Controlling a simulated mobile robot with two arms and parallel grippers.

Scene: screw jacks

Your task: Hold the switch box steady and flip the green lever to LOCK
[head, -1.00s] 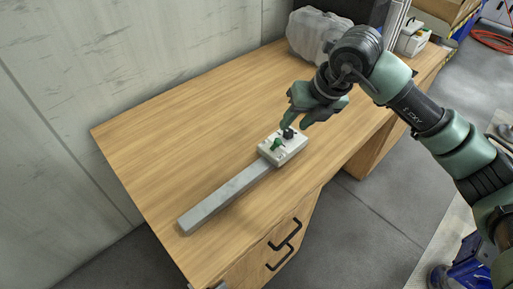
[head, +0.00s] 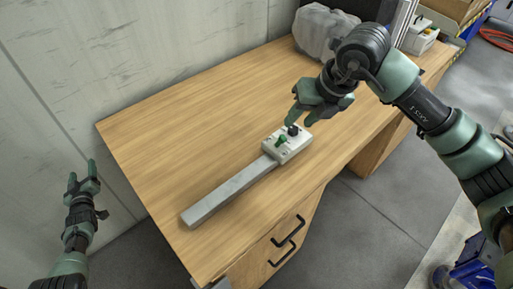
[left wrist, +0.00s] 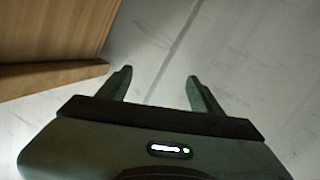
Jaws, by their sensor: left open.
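The switch box (head: 293,150) is a small white box on the wooden table, at the far end of a grey bar. The green lever (head: 281,140) stands up from its top, beside a black knob. Which marking the lever points at is too small to read. My right gripper (head: 293,106) is above and just behind the box, fingers apart, with no clear contact with it. My left gripper (head: 82,172) is open and empty, off the table's left side near the wall. In the left wrist view its two fingers (left wrist: 159,85) are apart with nothing between them.
The grey bar (head: 228,192) lies along the table (head: 200,120) towards its front left corner. Another white box (head: 420,38) is at the far right end.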

